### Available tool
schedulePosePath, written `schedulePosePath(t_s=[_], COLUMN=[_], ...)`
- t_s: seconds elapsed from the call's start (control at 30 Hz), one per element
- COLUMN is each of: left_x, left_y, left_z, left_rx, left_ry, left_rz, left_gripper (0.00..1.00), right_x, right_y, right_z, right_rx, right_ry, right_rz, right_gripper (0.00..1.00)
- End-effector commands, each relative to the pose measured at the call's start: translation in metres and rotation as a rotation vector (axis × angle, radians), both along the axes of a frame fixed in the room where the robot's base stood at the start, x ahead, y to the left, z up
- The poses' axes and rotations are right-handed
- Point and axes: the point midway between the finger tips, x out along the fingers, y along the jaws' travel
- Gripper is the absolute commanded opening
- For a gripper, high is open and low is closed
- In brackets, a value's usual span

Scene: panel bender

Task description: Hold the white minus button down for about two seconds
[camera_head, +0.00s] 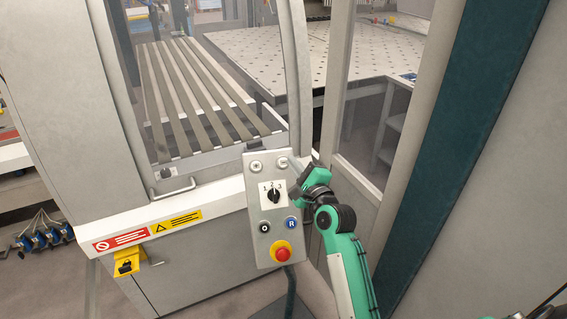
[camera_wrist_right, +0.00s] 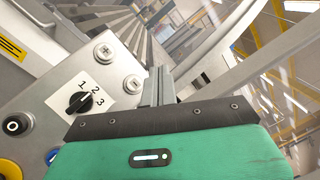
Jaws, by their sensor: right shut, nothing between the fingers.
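The white minus button (camera_head: 283,162) is at the top right of the grey control panel (camera_head: 262,246). It also shows in the right wrist view (camera_wrist_right: 133,84), just left of my fingers. My right gripper (camera_head: 293,164) comes in from the right at the panel's upper right edge. In the right wrist view its fingers (camera_wrist_right: 159,83) are shut together with nothing between them. The fingertips appear beside the minus button, not over its face; I cannot tell how far they stand off the panel. My left gripper is not in view.
The panel also has a white plus button (camera_head: 256,166), a black rotary switch (camera_head: 273,196), a black 0 button (camera_head: 264,227), a blue R button (camera_head: 291,223) and a red emergency stop (camera_head: 282,254). A slatted table (camera_head: 190,95) lies behind, and a machine post (camera_head: 383,90) stands right.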

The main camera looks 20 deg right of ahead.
Motion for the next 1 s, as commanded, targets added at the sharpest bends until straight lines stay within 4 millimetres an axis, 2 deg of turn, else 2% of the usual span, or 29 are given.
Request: schedulePosePath(t_s=[0.23, 0.6, 0.8, 1.0], left_x=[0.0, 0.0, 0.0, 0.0], left_y=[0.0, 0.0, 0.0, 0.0], left_z=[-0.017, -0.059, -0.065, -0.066], left_rx=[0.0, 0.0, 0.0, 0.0], left_ry=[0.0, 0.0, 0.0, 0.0], left_rz=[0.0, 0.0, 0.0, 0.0], left_gripper=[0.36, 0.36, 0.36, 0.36], right_x=[0.011, 0.049, 0.064, 0.069], right_y=[-0.002, -0.008, -0.01, -0.011], right_z=[-0.014, -0.044, -0.052, -0.055], right_rx=[-0.002, -0.002, -0.002, -0.001], right_ry=[0.001, 0.001, 0.002, 0.002], right_rz=[0.0, 0.0, 0.001, 0.001], right_gripper=[0.0, 0.0, 0.0, 0.0])
